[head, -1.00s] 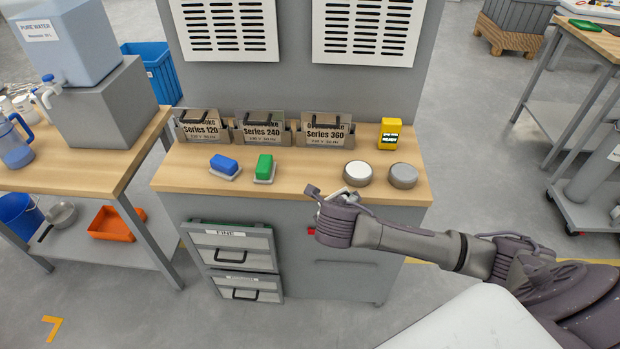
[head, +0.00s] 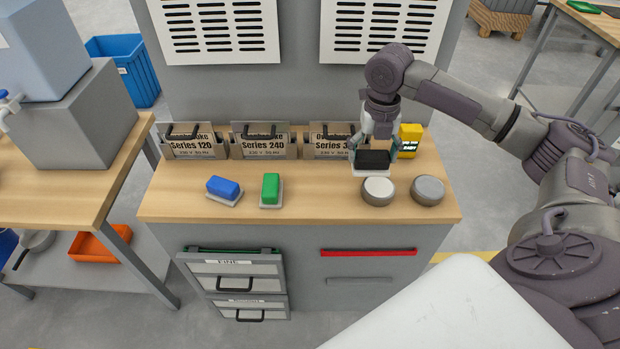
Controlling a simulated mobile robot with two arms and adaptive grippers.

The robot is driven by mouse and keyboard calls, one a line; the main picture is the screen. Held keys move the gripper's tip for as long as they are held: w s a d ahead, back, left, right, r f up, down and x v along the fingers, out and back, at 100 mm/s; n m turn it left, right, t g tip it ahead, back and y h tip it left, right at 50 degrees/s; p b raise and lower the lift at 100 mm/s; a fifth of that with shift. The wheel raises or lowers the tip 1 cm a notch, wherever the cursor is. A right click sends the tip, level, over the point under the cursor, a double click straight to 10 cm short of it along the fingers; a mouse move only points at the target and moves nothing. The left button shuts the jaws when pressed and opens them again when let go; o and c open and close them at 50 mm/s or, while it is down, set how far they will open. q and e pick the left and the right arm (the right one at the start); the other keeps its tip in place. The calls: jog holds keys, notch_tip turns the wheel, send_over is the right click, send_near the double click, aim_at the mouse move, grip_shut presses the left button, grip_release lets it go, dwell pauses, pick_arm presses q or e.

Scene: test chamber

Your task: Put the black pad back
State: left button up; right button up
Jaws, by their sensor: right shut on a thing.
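The black pad (head: 373,158) has a pale base under it, like the blue and green pads. It is between the fingers of my right gripper (head: 376,148), which points down over the right part of the bench and is shut on it. The pad is just behind the white-topped round tin and in front of the Series 360 box. I cannot tell whether its base touches the bench top. My left gripper is not in view.
A blue pad (head: 223,186) and a green pad (head: 270,187) stand on the wooden bench (head: 320,205). Two round tins (head: 377,191) (head: 428,190) sit at the right front. Labelled boxes (head: 263,142) line the back. A yellow box (head: 411,137) stands behind the gripper. Bench between green pad and tins is clear.

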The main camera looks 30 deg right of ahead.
jog(key=w+a+f, duration=0.2)
jog(key=a, duration=0.1)
jog(key=w+a+f+p, duration=0.1)
jog(key=a+f, duration=0.1)
jog(key=a, duration=0.1)
jog(key=w+a+f+p, duration=0.1)
jog(key=w+a+f, duration=0.1)
jog(key=a, duration=0.1)
jog(key=shift+w+f, duration=0.1)
jog(key=shift+w, duration=0.2)
notch_tip(320, 180, down, 3)
jog(key=shift+s+f+p, duration=0.1)
jog(key=shift+p, duration=0.55)
jog(key=shift+f, duration=0.35)
jog(key=o, duration=0.9)
jog(key=shift+f, duration=0.1)
jog(key=shift+c, duration=0.2)
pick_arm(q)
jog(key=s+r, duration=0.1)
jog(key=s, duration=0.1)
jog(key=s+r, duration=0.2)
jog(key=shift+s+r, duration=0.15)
